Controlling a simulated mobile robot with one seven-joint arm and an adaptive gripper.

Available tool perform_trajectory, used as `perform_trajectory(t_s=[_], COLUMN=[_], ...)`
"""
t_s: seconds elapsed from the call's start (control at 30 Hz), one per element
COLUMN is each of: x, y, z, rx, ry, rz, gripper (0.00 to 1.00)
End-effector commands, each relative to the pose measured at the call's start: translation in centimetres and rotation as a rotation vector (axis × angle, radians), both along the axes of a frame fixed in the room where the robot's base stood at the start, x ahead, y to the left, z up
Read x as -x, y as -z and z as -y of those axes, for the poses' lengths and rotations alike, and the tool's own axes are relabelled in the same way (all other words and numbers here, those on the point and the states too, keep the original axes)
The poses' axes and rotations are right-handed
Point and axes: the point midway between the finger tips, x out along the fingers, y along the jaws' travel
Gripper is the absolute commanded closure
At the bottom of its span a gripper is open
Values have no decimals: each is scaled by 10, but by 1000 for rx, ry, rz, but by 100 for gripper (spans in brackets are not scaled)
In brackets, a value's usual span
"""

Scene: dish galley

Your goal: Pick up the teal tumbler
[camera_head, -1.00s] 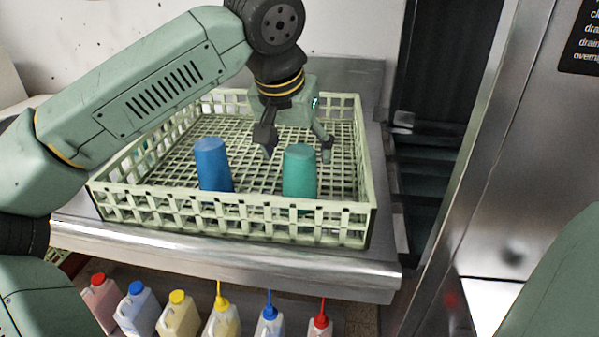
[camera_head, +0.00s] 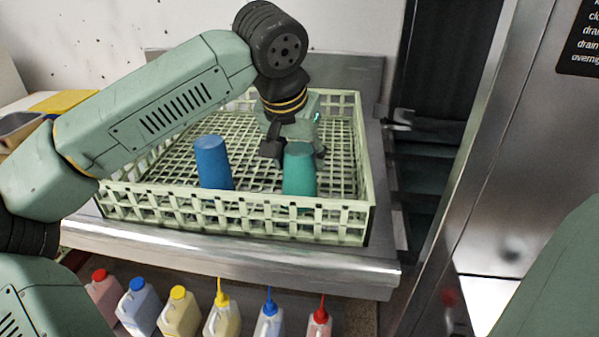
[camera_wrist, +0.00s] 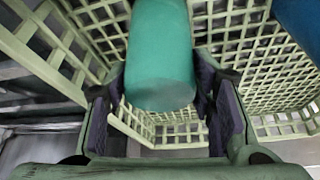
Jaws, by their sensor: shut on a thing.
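The teal tumbler (camera_head: 299,172) stands near the front of the pale green rack (camera_head: 238,213), with its lower part behind the rack's front wall. In the wrist view the teal tumbler (camera_wrist: 160,50) lies between the two dark finger pads, its end toward the camera. My gripper (camera_head: 292,150) comes from behind and above and is shut on the tumbler near its top. In the wrist view my gripper (camera_wrist: 163,95) has a pad against each side of it. I cannot tell whether the tumbler touches the rack floor.
A blue tumbler (camera_head: 212,162) stands in the rack to the left of the teal one, apart from it. The rack sits on a steel counter (camera_head: 230,250). Several bottles (camera_head: 180,312) stand below its front edge. A steel cabinet (camera_head: 520,150) rises at the right.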

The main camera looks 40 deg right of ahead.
Motion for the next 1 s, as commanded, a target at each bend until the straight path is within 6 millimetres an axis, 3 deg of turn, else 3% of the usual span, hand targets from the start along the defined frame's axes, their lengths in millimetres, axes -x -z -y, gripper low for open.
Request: perform_trajectory(t_s=[0.27, 0.57, 1.0], x=[0, 0, 0], y=[0, -5, -84], z=[0, 0, 1], rx=[0, 1, 2], ry=[0, -1, -1], rz=[0, 0, 1], gripper=[79, 79, 79])
